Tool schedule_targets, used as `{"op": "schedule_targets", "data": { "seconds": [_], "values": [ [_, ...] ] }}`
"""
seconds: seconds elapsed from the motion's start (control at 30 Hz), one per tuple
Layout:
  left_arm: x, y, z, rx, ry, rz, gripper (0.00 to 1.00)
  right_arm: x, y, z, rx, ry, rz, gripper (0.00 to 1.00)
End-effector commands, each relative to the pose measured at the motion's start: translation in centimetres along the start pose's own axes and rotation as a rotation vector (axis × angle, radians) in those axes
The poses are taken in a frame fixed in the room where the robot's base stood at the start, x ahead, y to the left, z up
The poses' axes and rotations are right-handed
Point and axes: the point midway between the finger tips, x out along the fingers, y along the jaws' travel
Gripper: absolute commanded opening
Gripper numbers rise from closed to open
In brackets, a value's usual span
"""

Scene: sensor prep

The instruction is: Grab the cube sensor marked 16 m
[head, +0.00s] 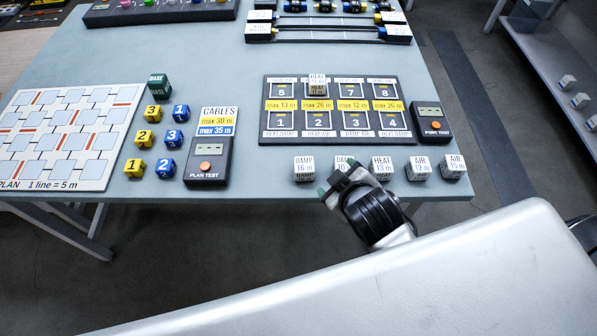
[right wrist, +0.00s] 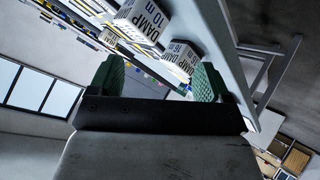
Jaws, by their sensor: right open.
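The cube sensor marked DAMP 16 m (head: 304,168) is white and stands on the table near its front edge, at the left end of a row of sensor cubes. In the right wrist view the same cube (right wrist: 182,55) shows ahead of the fingers, toward the right one. My right gripper (head: 337,179) is open with green fingertips, to the right of the 16 m cube and in front of the DAMP 10 m cube (head: 343,163). Nothing is seen between its fingers in the right wrist view (right wrist: 160,76). The gripper partly hides the 10 m cube. My left gripper is not in view.
Cubes HEAT 13 m (head: 382,167), AIR 12 m (head: 418,168) and AIR 15 m (head: 452,166) continue the row rightward. Behind it lies a numbered board (head: 268,135) bearing one HEAT cube (head: 317,85). A plan tester (head: 208,170) stands left. Table is clear between tester and 16 m cube.

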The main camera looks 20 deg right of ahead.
Motion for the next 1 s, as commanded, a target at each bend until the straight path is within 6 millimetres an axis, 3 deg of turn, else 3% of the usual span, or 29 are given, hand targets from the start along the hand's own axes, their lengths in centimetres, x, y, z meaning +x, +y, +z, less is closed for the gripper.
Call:
{"op": "schedule_targets", "data": {
  "seconds": [0.1, 0.23, 0.33, 0.43, 0.5, 0.6, 0.73, 0.77, 0.9, 1.0],
  "values": [
    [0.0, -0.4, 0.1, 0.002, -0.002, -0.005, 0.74, 0.5, 1.9, -5.6, -0.202, 0.212, 0.139, 0.79],
    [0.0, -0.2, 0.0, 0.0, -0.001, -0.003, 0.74, -0.7, 3.3, -12.9, -0.492, 0.483, 0.345, 0.79],
    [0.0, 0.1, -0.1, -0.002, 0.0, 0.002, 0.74, -3.1, 3.1, -19.0, -0.775, 0.722, 0.555, 0.79],
    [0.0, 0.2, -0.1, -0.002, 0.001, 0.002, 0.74, -6.3, 1.4, -23.9, -1.084, 0.958, 0.794, 0.79],
    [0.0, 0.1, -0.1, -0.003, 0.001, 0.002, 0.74, -8.6, -0.6, -26.2, -1.303, 1.117, 0.968, 0.79],
    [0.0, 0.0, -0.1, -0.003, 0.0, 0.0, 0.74, -11.1, -4.2, -27.8, -1.62, 1.334, 1.225, 0.79],
    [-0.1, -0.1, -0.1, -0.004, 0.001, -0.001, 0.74, -12.3, -9.0, -26.9, -2.032, 1.615, 1.556, 0.79],
    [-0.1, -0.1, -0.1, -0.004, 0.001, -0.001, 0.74, -12.1, -9.9, -26.3, 2.1, -1.658, -1.605, 0.79],
    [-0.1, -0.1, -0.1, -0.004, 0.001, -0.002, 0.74, -9.3, -12.3, -22.2, 1.691, -1.335, -1.258, 0.79],
    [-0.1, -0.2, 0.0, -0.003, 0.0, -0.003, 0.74, -5.8, -11.3, -18.9, 1.412, -1.149, -0.984, 0.79]
  ]
}}
